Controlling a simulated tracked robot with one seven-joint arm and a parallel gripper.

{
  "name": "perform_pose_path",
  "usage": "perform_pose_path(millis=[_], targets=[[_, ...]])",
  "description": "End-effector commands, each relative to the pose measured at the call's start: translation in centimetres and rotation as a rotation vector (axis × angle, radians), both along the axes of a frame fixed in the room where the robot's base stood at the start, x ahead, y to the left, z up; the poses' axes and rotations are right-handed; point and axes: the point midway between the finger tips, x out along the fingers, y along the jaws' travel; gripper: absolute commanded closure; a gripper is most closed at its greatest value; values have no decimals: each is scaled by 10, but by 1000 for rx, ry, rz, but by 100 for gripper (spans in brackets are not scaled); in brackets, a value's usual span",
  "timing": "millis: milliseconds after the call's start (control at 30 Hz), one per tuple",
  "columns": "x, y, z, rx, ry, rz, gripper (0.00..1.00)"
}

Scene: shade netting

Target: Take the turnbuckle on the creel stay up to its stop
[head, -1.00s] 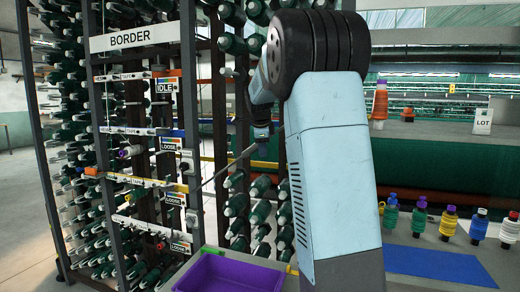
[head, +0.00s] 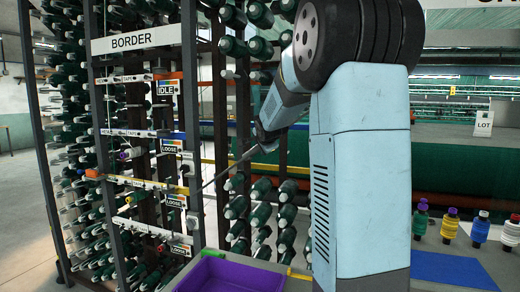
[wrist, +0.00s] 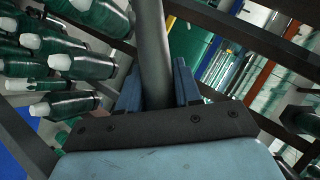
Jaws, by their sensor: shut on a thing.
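My gripper (head: 264,140) is beside the creel's right side, at the upper right end of a thin dark stay (head: 226,171). The stay slants down left to the creel frame near the LOOSE tags. In the wrist view, the two blue fingers of my gripper (wrist: 157,85) are shut on a smooth grey round bar, the turnbuckle (wrist: 151,40), which runs up out of the picture. My gripper's palm hides its lower end. The stop cannot be made out.
The creel, with a BORDER sign (head: 137,39), holds many green bobbins and stands close around the gripper. A purple crate (head: 230,272) is below. Coloured spools (head: 449,224) and a blue mat (head: 452,268) lie at the right. My arm hides part of the bench.

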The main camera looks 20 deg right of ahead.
Motion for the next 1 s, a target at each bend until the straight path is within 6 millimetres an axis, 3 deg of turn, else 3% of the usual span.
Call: perform_pose_path(millis=[1000], targets=[[1, 1, 2, -215, -212, 232, 97]])
